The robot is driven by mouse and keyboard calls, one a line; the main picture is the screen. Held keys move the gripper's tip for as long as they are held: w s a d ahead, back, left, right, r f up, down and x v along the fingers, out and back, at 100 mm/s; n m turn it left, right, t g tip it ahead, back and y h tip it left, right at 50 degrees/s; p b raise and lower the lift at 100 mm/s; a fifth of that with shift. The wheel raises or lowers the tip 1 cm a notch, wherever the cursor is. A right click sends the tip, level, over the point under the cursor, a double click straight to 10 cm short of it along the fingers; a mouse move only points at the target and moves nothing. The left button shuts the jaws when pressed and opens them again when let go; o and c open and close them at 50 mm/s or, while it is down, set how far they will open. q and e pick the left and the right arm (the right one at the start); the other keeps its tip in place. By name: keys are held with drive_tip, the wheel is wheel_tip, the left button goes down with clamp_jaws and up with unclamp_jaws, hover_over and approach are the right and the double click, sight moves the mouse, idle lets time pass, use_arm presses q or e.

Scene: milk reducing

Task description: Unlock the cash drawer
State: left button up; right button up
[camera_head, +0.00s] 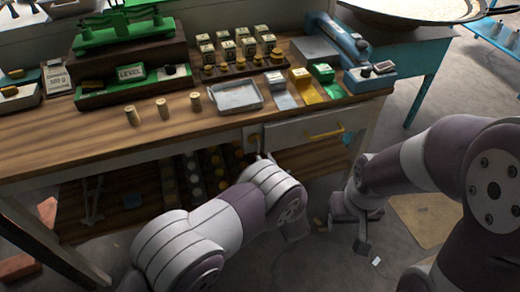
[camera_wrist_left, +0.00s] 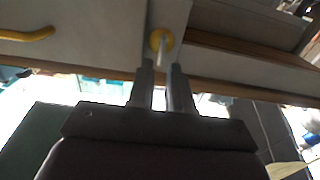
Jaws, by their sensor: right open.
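The cash drawer (camera_head: 300,130) is shut under the counter, with a yellow handle (camera_head: 325,133) on its pale front. My left gripper (camera_head: 261,157) is in front of the panel left of the drawer. In the left wrist view, a round yellow lock (camera_wrist_left: 161,40) sits in the pale panel, with a thin light key-like shaft (camera_wrist_left: 163,52) sticking out. My left fingers (camera_wrist_left: 162,72) stand apart just before that shaft, with a gap between them; the shaft's end is near the fingertips. My right gripper (camera_head: 350,230) is open and empty, hanging low over the floor.
The wooden counter (camera_head: 60,135) carries a green scale (camera_head: 125,30), several small weights, a metal tray (camera_head: 235,96) and a blue device (camera_head: 345,50). A lower shelf (camera_head: 125,210) holds several items. A blue stand with a large pan (camera_head: 415,10) is at the right.

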sight(259, 149)
use_arm(q)
drive_tip(key=x, duration=0.5)
drive_tip(key=shift+a+f, duration=0.1)
drive_tip(key=shift+a, duration=0.05)
drive_tip(key=shift+w, duration=0.15)
clamp_jaws()
